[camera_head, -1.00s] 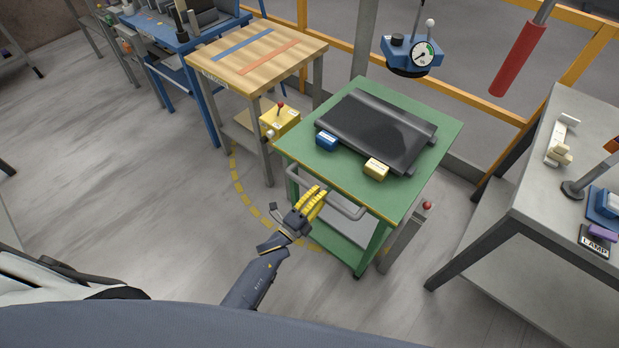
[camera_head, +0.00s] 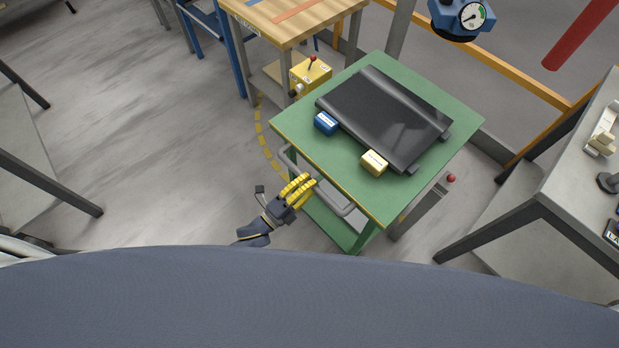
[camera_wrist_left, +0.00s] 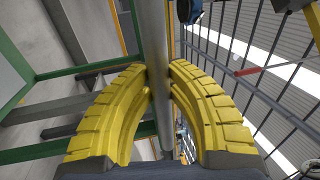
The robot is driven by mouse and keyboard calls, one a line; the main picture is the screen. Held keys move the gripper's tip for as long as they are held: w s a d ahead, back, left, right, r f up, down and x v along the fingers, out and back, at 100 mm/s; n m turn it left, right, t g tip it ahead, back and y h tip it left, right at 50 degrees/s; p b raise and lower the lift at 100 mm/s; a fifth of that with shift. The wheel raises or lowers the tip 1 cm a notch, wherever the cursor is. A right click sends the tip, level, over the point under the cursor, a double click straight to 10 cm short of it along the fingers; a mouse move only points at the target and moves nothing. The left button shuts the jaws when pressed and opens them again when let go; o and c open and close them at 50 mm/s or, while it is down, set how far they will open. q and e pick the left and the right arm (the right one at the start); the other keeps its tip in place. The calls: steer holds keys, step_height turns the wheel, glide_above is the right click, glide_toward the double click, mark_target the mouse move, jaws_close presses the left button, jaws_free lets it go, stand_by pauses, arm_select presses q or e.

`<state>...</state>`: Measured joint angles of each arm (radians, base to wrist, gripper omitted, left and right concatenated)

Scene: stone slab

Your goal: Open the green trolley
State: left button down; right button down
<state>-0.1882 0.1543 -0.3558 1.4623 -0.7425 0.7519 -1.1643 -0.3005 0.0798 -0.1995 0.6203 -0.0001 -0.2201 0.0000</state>
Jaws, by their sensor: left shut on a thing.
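The green trolley (camera_head: 300,140) stands in the middle of the head view, with a grey bar handle (camera_head: 338,203) along its near edge. In the left wrist view the yellow fingers (camera_wrist_left: 158,88) close on both sides of the grey bar (camera_wrist_left: 153,40). A black slab-like plate (camera_head: 385,115) lies on the green top, with a blue block (camera_head: 325,123) and a yellow block (camera_head: 374,162) at its near side. My right gripper is not in view.
A wooden-topped table (camera_head: 290,18) with a yellow control box (camera_head: 311,75) stands at the back left. A grey post with a red button (camera_head: 451,179) is right of the trolley, near a grey bench (camera_head: 585,190). Floor (camera_head: 170,140) to the left is clear.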

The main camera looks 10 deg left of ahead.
arm_select(q)
steer(key=c, duration=1.3)
jaws_free()
steer(key=v, duration=1.2)
steer(key=shift+f, duration=0.1)
